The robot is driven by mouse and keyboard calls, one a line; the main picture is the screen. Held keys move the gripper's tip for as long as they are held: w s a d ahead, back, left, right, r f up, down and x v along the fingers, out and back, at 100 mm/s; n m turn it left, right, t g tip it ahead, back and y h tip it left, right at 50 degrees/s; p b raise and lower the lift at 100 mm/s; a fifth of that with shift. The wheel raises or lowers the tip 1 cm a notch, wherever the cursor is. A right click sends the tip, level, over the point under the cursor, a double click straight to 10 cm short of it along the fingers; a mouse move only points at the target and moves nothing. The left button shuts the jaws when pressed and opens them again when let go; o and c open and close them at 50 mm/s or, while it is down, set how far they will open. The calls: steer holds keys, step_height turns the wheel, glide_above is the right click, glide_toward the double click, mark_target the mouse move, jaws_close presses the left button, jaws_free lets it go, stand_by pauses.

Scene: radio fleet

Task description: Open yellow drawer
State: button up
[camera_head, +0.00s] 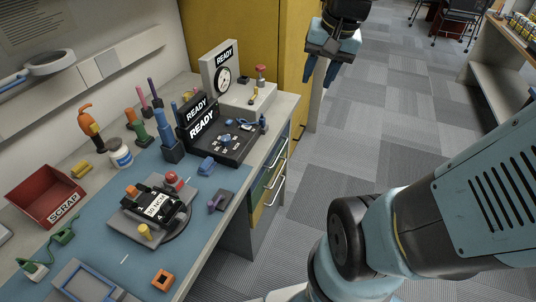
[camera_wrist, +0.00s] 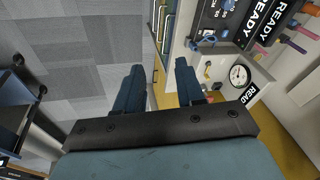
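A stack of drawers is set in the right side of the workbench in the head view. A yellow drawer front (camera_head: 260,211) is low in the stack, below a green one (camera_head: 259,187), with pale bar handles on the fronts. The drawers look closed. My gripper (camera_head: 321,70) hangs empty in the air beyond the bench's far right corner, above the floor and apart from the drawers. Its two blue fingers are spread in the wrist view (camera_wrist: 159,68). There the drawer fronts show steeply foreshortened near the top middle, beyond the fingertips.
A large yellow cabinet (camera_head: 262,35) stands behind the bench, close to my gripper. The bench top carries a dial box (camera_head: 222,75), a black READY device (camera_head: 225,140), tools and a red scrap bin (camera_head: 46,192). Carpeted floor (camera_head: 365,125) right of the drawers is clear.

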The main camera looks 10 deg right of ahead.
steer(key=w+d+f+m+g+y, duration=0.35)
steer(key=w+f+m, duration=0.45)
steer(key=w+f, duration=0.4)
steer(key=w+d+f+m+t+y, duration=0.1)
steer(key=d+f+m+y, duration=0.35)
steer(key=f, duration=0.75)
steer(key=w+d+f+m+t+y, duration=0.1)
steer(key=d+f+m, duration=0.1)
steer(key=f+m, duration=0.8)
steer(key=w+d+f+m+t+y, duration=0.25)
steer(key=f+m, duration=0.25)
steer(key=f, duration=0.9)
steer(key=s+a+f+m+t, duration=0.1)
steer(key=s+f+m+t, duration=0.2)
steer(key=f+m, duration=0.45)
steer(key=s+a+f+m+t, duration=0.15)
steer(key=f+m, duration=0.25)
steer(key=f, duration=0.7)
steer(key=x, duration=1.2)
steer(key=shift+a+r+t, duration=0.25)
steer(key=shift+r+t, duration=0.05)
steer(key=shift+t, duration=0.05)
steer(key=shift+w, duration=0.1)
steer(key=shift+c, duration=0.5)
jaws_close()
